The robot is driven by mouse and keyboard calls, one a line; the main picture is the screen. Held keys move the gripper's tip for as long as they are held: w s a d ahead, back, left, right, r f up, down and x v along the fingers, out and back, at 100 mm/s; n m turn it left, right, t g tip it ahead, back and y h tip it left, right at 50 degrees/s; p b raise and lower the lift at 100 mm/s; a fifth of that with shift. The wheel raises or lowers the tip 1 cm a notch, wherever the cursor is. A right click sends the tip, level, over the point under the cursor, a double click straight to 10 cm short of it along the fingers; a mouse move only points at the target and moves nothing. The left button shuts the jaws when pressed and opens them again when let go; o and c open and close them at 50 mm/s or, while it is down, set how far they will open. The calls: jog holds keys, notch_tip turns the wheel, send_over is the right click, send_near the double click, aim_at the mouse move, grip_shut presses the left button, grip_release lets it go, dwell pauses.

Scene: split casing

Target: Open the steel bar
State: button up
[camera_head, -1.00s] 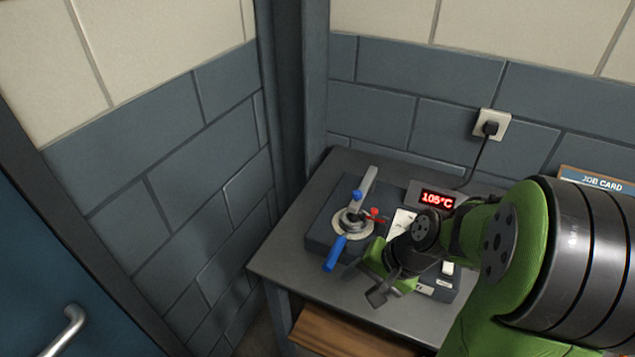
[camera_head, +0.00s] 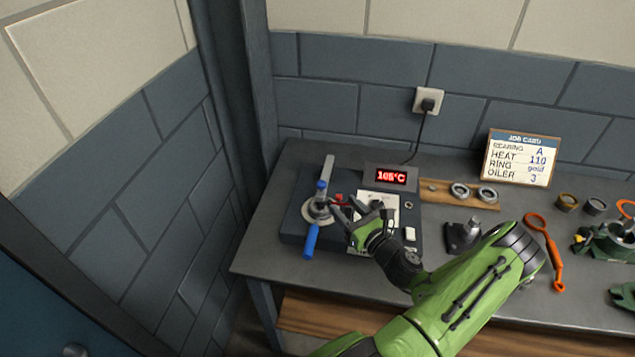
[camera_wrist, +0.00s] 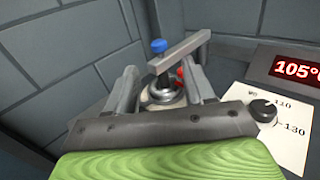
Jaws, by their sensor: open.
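The steel bar (camera_head: 328,171) belongs to the dark heater unit (camera_head: 293,226) at the left of the bench. In the wrist view the bar (camera_wrist: 187,48) slants up to the right, with a blue knob (camera_wrist: 158,46) near its lower end. A ring-shaped part (camera_wrist: 160,95) sits below the bar. A blue handle (camera_head: 311,241) points toward the bench front. A small red part (camera_head: 339,198) is beside the ring. My gripper (camera_head: 342,208) is open, right of the ring. In the wrist view its fingers (camera_wrist: 160,88) stand apart on either side of the ring, with no visible grip.
The display (camera_head: 391,177) reads 105°C, above a dial card. A wall corner closes the left side.

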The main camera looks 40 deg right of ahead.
aim_at(324, 187)
jog(key=w, duration=0.3)
jog(key=w+d, duration=0.1)
jog(key=w, duration=0.3)
jog(key=w+p, duration=0.1)
jog(key=w, duration=0.3)
jog(key=shift+w+d, duration=0.1)
jog(key=shift+d, duration=0.05)
grip_shut()
